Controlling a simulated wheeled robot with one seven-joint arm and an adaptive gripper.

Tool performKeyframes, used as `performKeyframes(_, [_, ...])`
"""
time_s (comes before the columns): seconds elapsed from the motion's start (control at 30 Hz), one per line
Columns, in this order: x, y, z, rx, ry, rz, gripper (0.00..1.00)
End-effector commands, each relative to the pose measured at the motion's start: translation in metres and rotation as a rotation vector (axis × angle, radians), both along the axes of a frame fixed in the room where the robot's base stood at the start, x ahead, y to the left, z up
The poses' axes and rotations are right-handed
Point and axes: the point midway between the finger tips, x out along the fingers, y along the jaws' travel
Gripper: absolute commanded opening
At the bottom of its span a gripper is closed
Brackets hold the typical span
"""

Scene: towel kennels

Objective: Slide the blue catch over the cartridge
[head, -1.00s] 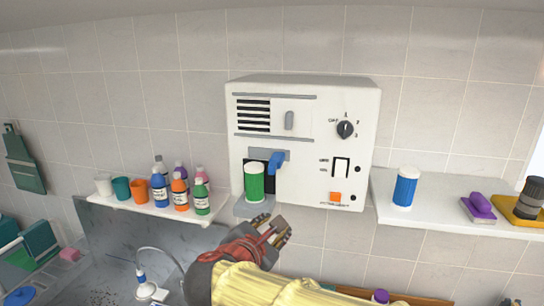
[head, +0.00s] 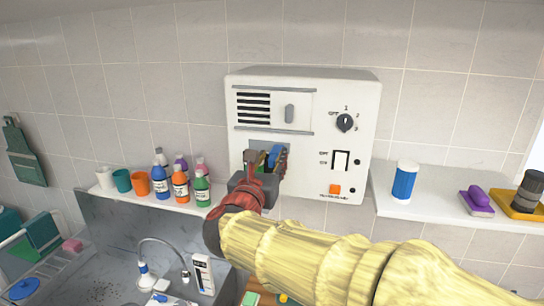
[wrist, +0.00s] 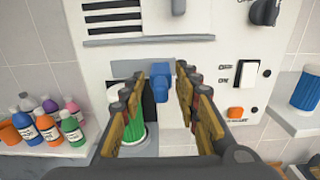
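The blue catch (wrist: 159,84) sits on a grey plate on the front of the white wall unit (head: 350,100). It also shows in the head view (head: 274,155), between my fingers. The green cartridge (wrist: 137,130) stands upright in the dark bay below and to the left of the catch.
Several bottles (head: 180,187) and cups (head: 123,181) stand on the left shelf. A blue canister (head: 405,182) and a purple-handled brush (head: 478,200) are on the right shelf. The unit has a dial (head: 345,123), a switch (head: 341,160) and an orange button (head: 335,189). A sink lies below.

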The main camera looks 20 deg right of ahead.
Motion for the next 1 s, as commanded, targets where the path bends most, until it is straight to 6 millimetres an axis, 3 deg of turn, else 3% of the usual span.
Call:
performKeyframes(0.4, [0.0073, -0.0045, -0.0003, 0.001, 0.0, 0.001, 0.31])
performKeyframes(1.0, [0.0072, -0.0044, -0.0004, 0.001, 0.0, 0.001, 0.0])
